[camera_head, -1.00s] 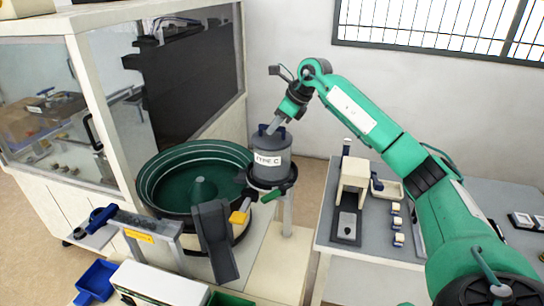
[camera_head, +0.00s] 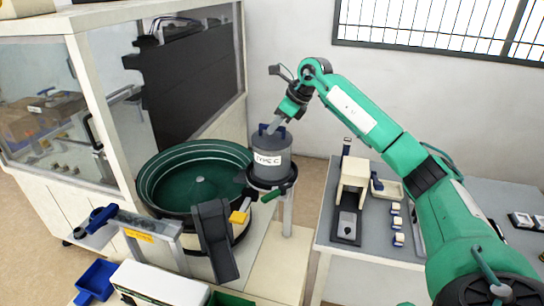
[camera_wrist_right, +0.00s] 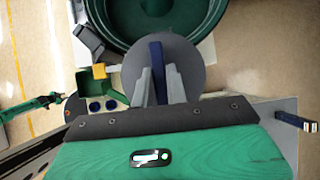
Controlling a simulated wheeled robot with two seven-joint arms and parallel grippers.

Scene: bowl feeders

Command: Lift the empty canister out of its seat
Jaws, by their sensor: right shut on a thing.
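The grey canister (camera_head: 271,157) with a "TYPE C" label stands upright at its round black seat (camera_head: 270,185) on a pale post. I cannot tell whether it sits in the seat or is slightly clear of it. My right gripper (camera_head: 275,127) comes from above and is shut on the blue handle on the canister's lid. In the right wrist view, the two grey fingers (camera_wrist_right: 159,85) close on the blue handle (camera_wrist_right: 157,60) across the round grey lid (camera_wrist_right: 185,62).
The green bowl feeder (camera_head: 164,183) stands just left of the canister, with a dark chute (camera_head: 214,240) in front. A glass-fronted cabinet (camera_head: 40,85) is behind it. A grey table (camera_head: 380,248) with small parts is at right. A blue bin (camera_head: 96,280) is at front left.

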